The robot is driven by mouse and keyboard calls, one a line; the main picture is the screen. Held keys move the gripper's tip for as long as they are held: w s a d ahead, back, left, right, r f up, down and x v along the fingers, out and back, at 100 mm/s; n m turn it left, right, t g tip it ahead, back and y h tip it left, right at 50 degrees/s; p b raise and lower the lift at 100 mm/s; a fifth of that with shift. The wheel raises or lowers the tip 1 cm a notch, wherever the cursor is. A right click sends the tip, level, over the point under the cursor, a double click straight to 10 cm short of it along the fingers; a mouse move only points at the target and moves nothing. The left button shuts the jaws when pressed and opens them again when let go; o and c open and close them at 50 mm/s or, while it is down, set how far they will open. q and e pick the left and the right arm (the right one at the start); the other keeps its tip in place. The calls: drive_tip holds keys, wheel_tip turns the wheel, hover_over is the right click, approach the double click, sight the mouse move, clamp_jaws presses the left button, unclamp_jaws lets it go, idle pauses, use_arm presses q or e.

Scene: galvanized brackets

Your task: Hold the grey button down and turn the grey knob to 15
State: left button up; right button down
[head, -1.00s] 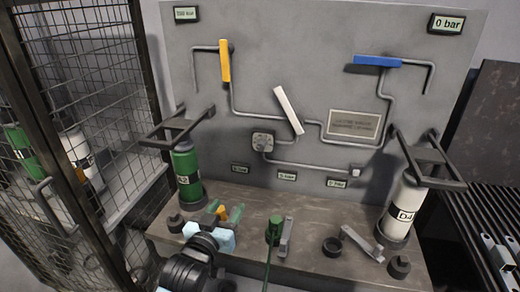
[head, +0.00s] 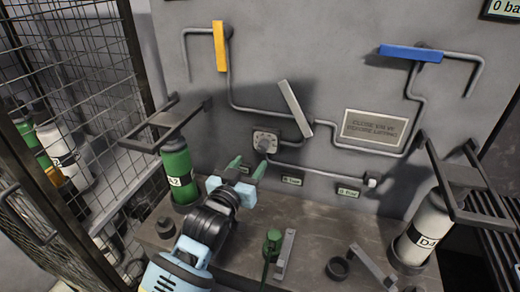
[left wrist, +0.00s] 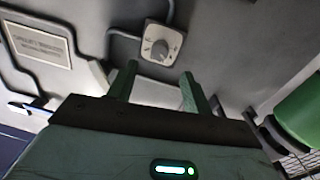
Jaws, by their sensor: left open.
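The grey knob (head: 266,142) sits on a square light plate with dial marks on the grey panel. In the left wrist view the knob (left wrist: 160,48) is just beyond the fingertips. My left gripper (head: 247,167) has green fingers spread apart, empty, just below the knob in the head view; it also shows in the left wrist view (left wrist: 158,72). It does not appear to touch the knob. I cannot make out the dial numbers. A small pale fitting (head: 371,181) sits at a pipe end on the right; I cannot tell whether it is the grey button. My right gripper is not in view.
A pale lever (head: 294,108) slants above the knob. Yellow (head: 220,46) and blue (head: 410,53) handles sit higher on the pipes. Green (head: 178,170) and white (head: 417,231) cylinders flank the bench (head: 315,225), which holds loose parts. A wire cage (head: 75,75) stands left.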

sight(261, 149)
use_arm(q)
drive_tip(key=x, duration=0.7)
drive_tip(key=shift+w, duration=0.15)
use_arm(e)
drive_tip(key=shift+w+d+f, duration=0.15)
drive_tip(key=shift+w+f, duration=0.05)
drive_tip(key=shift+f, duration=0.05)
use_arm(q)
drive_tip(key=c, duration=1)
drive_tip(key=shift+o, duration=0.2)
drive_tip(key=shift+r+n, duration=0.15)
drive_tip(key=shift+n, duration=0.85)
drive_tip(key=shift+f, duration=0.2)
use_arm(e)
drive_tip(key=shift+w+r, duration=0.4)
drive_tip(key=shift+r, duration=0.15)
use_arm(q)
drive_tip(key=o, duration=1)
drive_tip(key=shift+c, duration=0.2)
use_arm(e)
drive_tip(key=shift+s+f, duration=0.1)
